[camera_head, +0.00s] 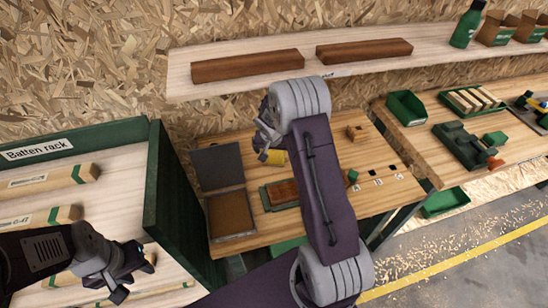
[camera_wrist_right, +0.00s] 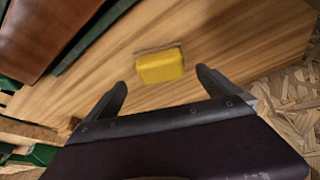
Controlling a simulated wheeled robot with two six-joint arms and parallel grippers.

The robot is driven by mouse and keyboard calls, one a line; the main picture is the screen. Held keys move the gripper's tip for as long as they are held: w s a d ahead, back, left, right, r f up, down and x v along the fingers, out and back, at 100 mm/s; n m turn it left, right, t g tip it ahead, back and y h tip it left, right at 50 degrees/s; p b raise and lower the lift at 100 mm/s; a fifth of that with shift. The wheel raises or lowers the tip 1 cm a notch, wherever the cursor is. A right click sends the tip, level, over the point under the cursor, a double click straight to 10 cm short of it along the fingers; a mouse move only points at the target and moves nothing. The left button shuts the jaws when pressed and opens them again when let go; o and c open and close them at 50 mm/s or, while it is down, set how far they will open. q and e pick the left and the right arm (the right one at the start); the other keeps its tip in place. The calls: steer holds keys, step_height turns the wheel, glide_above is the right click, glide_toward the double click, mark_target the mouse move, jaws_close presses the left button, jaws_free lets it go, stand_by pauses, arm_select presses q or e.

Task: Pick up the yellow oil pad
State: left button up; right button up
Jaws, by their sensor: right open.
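The yellow oil pad (camera_wrist_right: 160,66) lies on the wooden bench, seen in the right wrist view just beyond the gap between my right fingers. It has a brown edge along its far side. In the head view the pad (camera_head: 274,157) is partly hidden by my right arm. My right gripper (camera_wrist_right: 161,87) is open and empty, its two dark fingers on either side of the pad's near side, apart from it. In the head view the right gripper (camera_head: 265,136) is over the bench near the pad. My left gripper (camera_head: 126,276) is at the lower left by the batten rack; its jaw opening is unclear.
A green tray with a brown block (camera_head: 282,192) lies close to the pad. An open grey box (camera_head: 231,212) stands left of it. The shelf (camera_head: 365,64) with two brown bars runs above the bench. The batten rack (camera_head: 152,185) has a green side wall at left.

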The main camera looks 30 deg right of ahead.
mark_target(274, 153)
steer(key=shift+w+d+f, duration=0.1)
steer(key=shift+w+f, duration=0.15)
steer(key=shift+f, duration=0.25)
steer(key=p+x, duration=0.1)
steer(key=x, duration=0.3)
steer(key=shift+w+f, duration=0.1)
steer(key=shift+f, duration=0.2)
steer(key=shift+w+d+f, duration=0.1)
steer(key=shift+w+f, duration=0.05)
steer(key=c, duration=1.5)
steer(key=shift+r, duration=0.65)
step_height(274, 153, up, 3)
steer(key=shift+f, duration=0.1)
steer(key=s+d+r, duration=0.2)
steer(key=s, duration=0.1)
steer(key=s+d+r, duration=0.2)
steer(key=s, duration=0.1)
steer(key=s+d+r, duration=0.1)
steer(key=s+r, duration=0.2)
steer(key=s, duration=0.1)
steer(key=shift+s+d+p, duration=0.1)
steer(key=shift+d+p, duration=0.25)
steer(key=shift+d, duration=0.05)
